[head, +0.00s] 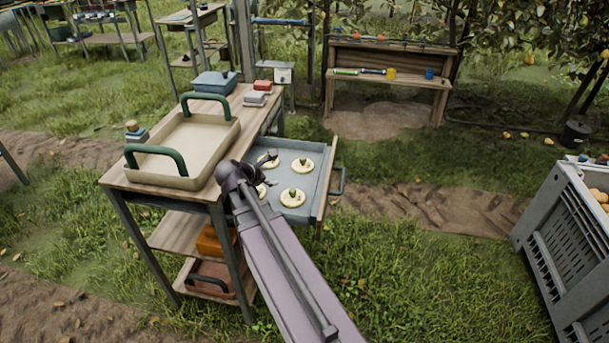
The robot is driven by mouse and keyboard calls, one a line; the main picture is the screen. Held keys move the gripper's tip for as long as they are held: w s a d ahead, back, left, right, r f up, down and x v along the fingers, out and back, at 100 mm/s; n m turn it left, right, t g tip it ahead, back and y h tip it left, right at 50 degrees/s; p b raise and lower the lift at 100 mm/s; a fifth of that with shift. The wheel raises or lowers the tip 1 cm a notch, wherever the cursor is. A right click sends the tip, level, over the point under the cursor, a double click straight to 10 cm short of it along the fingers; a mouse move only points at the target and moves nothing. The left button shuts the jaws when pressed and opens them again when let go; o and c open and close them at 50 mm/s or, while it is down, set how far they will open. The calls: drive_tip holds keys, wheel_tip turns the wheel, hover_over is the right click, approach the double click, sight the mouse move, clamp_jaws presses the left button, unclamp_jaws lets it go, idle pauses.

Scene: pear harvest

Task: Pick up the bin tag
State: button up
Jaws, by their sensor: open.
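A drawer (322,178) is pulled out of the right side of a wooden-topped workbench (117,179). Several round cream discs (302,165), each with a small green piece on top, lie on its grey floor. They may be the bin tags, but I cannot tell for sure from this view. My gripper (262,162) is dark and open, at the drawer's left side by the bench edge. It is above or close to the left discs and partly covers them. Its fingertips are too small to make out clearly, and I see nothing held.
A beige tray (228,136) with green handles fills much of the benchtop. A blue lidded box (214,82) and small red and white blocks (255,98) stand behind it. A grey crate (565,240) stands at right.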

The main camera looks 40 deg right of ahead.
sight(302, 159)
drive_tip(key=d+n+b, duration=0.1)
drive_tip(key=w+d+n+h, duration=0.1)
drive_tip(key=d, duration=0.1)
drive_tip(key=d+f+n+h+b, duration=0.1)
drive_tip(key=n, duration=0.1)
drive_tip(key=shift+w+d+t+b, duration=0.3)
drive_tip(key=shift+t+b, duration=0.05)
drive_tip(key=shift+t, duration=0.05)
drive_tip(key=shift+w+d+r+n+h, duration=0.25)
drive_tip(key=shift+d+n+h, duration=0.3)
drive_tip(key=shift+n, duration=0.35)
drive_tip(key=shift+d+b, duration=0.15)
drive_tip(key=shift+b, duration=0.2)
drive_tip(key=b+x, duration=0.3)
drive_tip(key=x, duration=0.4)
drive_tip(key=shift+w+d+f, duration=0.1)
drive_tip(key=shift+f, duration=0.1)
drive_tip(key=shift+w+d+f, duration=0.1)
drive_tip(key=shift+d+f, duration=0.05)
drive_tip(key=shift+d, duration=0.35)
drive_tip(key=shift+b+x, duration=0.95)
drive_tip(key=shift+x, duration=1.65)
